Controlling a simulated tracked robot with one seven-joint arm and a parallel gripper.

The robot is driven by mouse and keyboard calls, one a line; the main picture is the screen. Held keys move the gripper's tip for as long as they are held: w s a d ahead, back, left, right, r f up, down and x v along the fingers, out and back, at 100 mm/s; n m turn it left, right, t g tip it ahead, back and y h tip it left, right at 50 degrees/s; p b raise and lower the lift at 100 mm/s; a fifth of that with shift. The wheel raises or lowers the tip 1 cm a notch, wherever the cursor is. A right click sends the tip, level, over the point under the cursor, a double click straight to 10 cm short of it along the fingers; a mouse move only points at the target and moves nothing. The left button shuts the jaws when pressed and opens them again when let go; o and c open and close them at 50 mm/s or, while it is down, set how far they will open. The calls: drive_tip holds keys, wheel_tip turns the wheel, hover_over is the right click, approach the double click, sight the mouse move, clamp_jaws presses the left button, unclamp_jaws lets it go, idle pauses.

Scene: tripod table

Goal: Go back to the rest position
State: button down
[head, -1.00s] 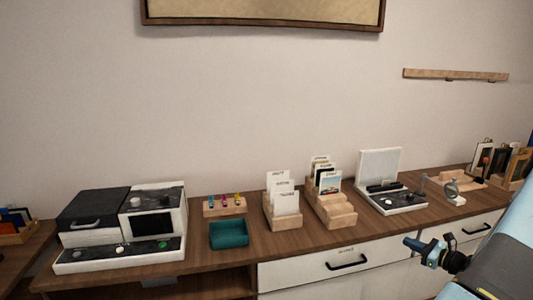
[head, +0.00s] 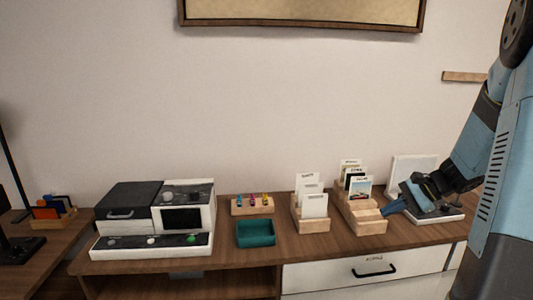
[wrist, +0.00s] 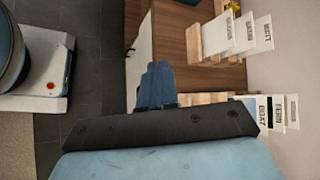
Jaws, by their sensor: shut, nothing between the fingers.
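My gripper (head: 394,207) is shut and empty. In the head view its blue fingers show at the right, in front of the white device with the raised lid and beside the right wooden card holder (head: 371,227). I cannot tell the exact gap between them. In the wrist view the shut fingers (wrist: 156,85) point up the picture, with the cabinet's white front to their upper left. My blue arm comes in from the right edge of the head view and hides part of the counter.
The wooden counter (head: 268,262) holds a black and white machine (head: 152,221), a teal tray (head: 256,233), a rack with coloured pieces (head: 252,205), another card holder (head: 311,224) and the white device (head: 414,167). The dark tiled floor (wrist: 101,60) is clear in front of the cabinet.

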drive_tip(key=s+a+r+n+h, duration=0.3)
drive_tip(key=s+a+r+n, duration=0.1)
drive_tip(key=s, duration=0.3)
drive_tip(key=s+a+r+n+t+h, duration=0.1)
drive_tip(key=s+a+r+n+h, duration=0.2)
drive_tip(key=s+r, duration=0.3)
drive_tip(key=s+a+r+n+t+h, duration=0.1)
drive_tip(key=s+a+r+n+h, duration=0.2)
drive_tip(key=s, duration=0.6)
wheel_tip(320, 180, up, 3)
drive_tip(key=a+n, duration=0.2)
drive_tip(key=n, duration=0.1)
drive_tip(key=shift+f, duration=0.15)
drive_tip(key=shift+s+a, duration=0.1)
drive_tip(key=shift+s, duration=0.05)
